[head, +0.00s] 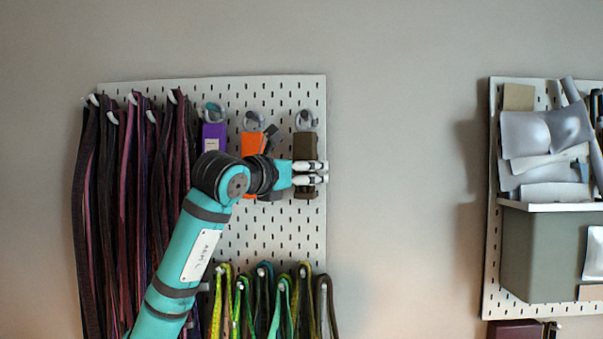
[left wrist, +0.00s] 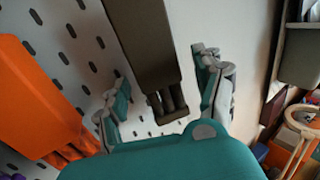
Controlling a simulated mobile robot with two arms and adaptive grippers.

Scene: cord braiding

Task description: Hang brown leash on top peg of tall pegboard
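The tall pegboard (head: 225,90) is pale and slotted, on the wall left of centre. A dark brown block-shaped item (head: 305,146), perhaps the brown leash, hangs upright from a grey peg (head: 306,120) at its top right. In the left wrist view the brown item (left wrist: 146,45) reaches down between my fingers, its ribbed lower end showing. My left gripper (head: 312,172) is at the item's lower part and hides some of it in the head view. In the left wrist view its fingers (left wrist: 163,100) stand apart, with gaps on both sides. My right gripper is not in view.
An orange item (head: 252,145) and a purple item (head: 214,137) hang just left. Dark straps (head: 130,200) hang at the board's left, and looped green and brown leashes (head: 270,300) below. Bare wall separates this from a second, loaded pegboard (head: 493,250).

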